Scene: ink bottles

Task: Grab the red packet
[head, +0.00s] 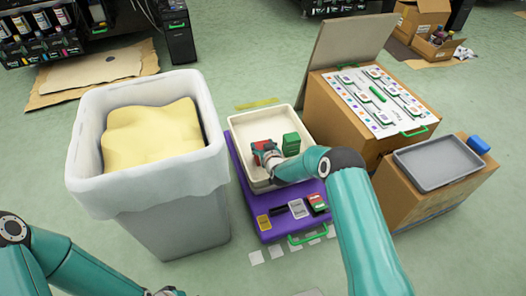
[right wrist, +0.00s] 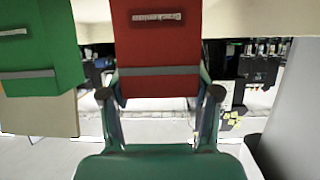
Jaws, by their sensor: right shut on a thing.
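The red packet (right wrist: 158,50) stands upright between the two fingers of my right gripper (right wrist: 160,93) in the right wrist view, with a grey band across it. My right gripper is shut on it. In the head view the gripper (head: 268,157) reaches into a cream tray (head: 236,128), and the packet's red shows at its fingers, mostly covered by them. A green packet (right wrist: 40,45) stands to the left in the wrist view; in the head view it is right of the gripper (head: 291,144).
The cream tray rests on a purple base (head: 262,211) with small packs and a green handle. A large lined bin (head: 185,225) holding something yellow stands left. Cardboard boxes (head: 415,200) stand right, one under a grey tray (head: 440,165).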

